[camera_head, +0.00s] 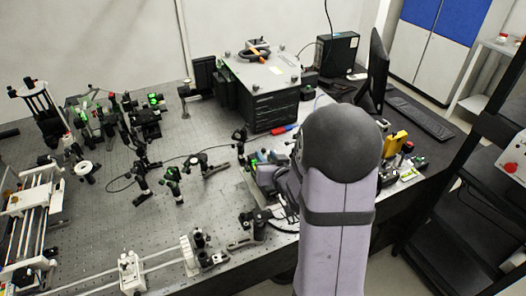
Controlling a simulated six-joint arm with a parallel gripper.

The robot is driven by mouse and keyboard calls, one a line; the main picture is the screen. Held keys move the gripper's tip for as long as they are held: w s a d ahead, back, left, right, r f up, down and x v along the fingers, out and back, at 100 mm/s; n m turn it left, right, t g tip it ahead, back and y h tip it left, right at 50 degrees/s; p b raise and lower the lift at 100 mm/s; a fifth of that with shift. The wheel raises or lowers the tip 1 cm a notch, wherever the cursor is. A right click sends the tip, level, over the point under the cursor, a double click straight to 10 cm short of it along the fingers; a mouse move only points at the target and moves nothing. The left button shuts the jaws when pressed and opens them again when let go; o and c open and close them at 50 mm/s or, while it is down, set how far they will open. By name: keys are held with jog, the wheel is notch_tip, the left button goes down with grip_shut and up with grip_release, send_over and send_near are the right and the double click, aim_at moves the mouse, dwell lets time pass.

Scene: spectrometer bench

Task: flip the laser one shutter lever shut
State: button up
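I cannot pick out the laser one shutter lever for certain; the parts on the bench are too small to tell apart. A large black box (258,92) with a light grey top stands at the back of the optical bench (215,115). My own arm, pale with a dark round joint, fills the middle right of the view and hides part of the bench behind it. My gripper cannot be made out; the arm seems to hide it.
Several small optical mounts (172,185) stand on the bench's middle, with a dense cluster (125,115) at the back left. A rail assembly (32,225) lies at the left. A monitor (376,70), keyboard (420,117) and yellow object (395,142) are on the right.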

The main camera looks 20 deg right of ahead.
aim_at(263, 153)
jog(key=shift+p+x, duration=0.55)
jog(key=shift+x, duration=1.55)
grip_shut()
